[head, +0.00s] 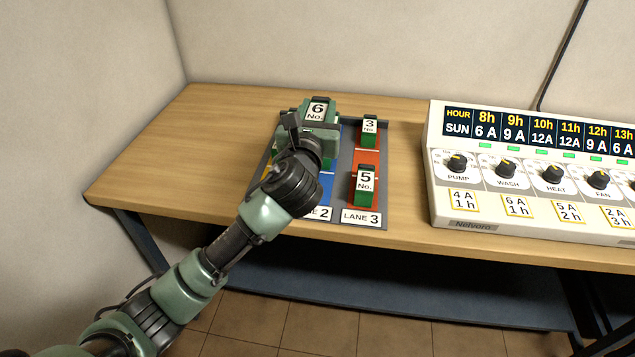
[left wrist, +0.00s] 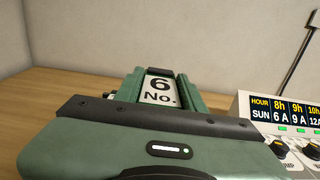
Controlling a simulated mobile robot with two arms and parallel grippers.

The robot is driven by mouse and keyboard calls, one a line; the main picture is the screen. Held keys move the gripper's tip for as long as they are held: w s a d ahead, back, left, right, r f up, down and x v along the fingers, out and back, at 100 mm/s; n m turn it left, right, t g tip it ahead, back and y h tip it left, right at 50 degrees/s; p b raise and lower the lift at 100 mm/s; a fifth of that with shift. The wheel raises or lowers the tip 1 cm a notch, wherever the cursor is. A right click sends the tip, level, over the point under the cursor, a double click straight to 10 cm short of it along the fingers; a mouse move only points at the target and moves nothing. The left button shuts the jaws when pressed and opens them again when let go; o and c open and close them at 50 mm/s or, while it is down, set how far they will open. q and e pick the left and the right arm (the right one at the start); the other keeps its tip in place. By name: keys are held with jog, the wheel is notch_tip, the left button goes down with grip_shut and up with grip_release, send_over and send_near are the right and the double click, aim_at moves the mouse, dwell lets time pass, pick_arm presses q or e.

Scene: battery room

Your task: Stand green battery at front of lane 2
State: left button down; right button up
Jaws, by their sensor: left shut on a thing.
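My left gripper (head: 316,122) is shut on the green battery (head: 317,108), which has a white "6 No." label. In the left wrist view the battery (left wrist: 159,91) sits between the two green fingers. It is over the back part of the lane tray (head: 345,205), around lane 2 (head: 327,186), whose floor is blue. I cannot tell whether its base touches the tray. My right gripper is not in view.
Lane 3 (head: 366,160) has an orange floor. Battery 3 (head: 369,128) stands at its back and battery 5 (head: 364,183) nearer its front. A white control panel (head: 530,170) with knobs stands right of the tray. The wooden table (head: 190,140) is bare at left.

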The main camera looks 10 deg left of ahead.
pick_arm(q)
jog(key=shift+f+b, duration=1.65)
jog(key=shift+f, duration=6.8)
jog(key=c, duration=0.9)
grip_release()
jog(key=shift+f, duration=0.25)
jog(key=shift+o, duration=0.2)
jog(key=shift+r, duration=0.2)
jog(key=s, duration=1.2)
jog(key=shift+a, duration=0.2)
